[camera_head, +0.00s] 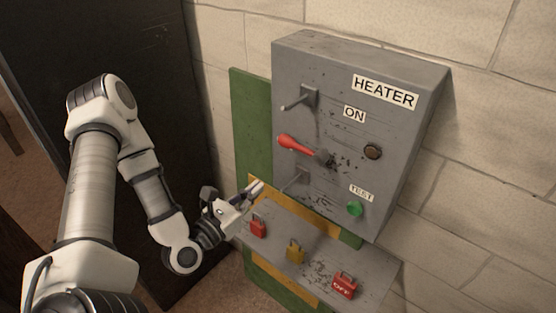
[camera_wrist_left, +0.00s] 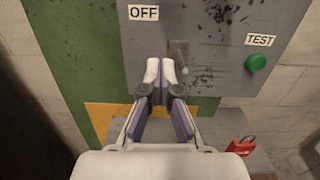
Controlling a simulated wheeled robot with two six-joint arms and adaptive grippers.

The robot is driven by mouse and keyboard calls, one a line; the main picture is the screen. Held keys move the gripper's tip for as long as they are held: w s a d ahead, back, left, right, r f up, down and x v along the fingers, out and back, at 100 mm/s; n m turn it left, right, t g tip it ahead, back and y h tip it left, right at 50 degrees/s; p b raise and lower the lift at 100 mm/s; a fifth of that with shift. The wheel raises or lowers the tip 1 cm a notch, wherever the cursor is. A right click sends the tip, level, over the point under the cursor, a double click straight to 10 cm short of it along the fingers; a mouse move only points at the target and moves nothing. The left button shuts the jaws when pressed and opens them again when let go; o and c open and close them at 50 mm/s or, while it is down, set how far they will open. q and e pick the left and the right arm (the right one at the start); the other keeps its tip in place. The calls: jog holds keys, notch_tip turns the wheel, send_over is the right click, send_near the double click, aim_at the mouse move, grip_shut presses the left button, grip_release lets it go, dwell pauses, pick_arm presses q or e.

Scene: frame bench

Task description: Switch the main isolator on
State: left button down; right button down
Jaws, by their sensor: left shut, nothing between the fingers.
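The main isolator is a red lever (camera_head: 293,144) on the front of a grey panel box (camera_head: 345,120) in the head view. Its red handle points left, roughly level, from a dark pivot. The ON label (camera_head: 354,114) is above it to the right. My left gripper (camera_head: 258,187) is shut and empty, below and left of the handle, and seems clear of it. In the left wrist view the fingertips (camera_wrist_left: 166,72) are together in front of the panel, below the OFF label (camera_wrist_left: 144,12) and near a grey metal bracket (camera_wrist_left: 180,55). The red handle is not visible there.
Metal brackets stick out above (camera_head: 300,100) and below (camera_head: 295,182) the lever. A green TEST button (camera_head: 355,208) and dark round fitting (camera_head: 373,151) are to the right. A shelf below holds a red padlock (camera_head: 258,225), a yellow padlock (camera_head: 295,250) and a red OFF padlock (camera_head: 345,285).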

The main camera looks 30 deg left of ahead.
aim_at(299, 147)
pick_arm(q)
jog(key=w+r+b, duration=0.3)
jog(key=w+r, duration=0.1)
jog(key=w, duration=0.4)
jog(key=shift+w+d+r, duration=0.15)
jog(key=shift+w+d, duration=0.2)
jog(key=shift+w, duration=0.05)
jog(key=shift+w, duration=0.15)
jog(key=shift+w, duration=0.15)
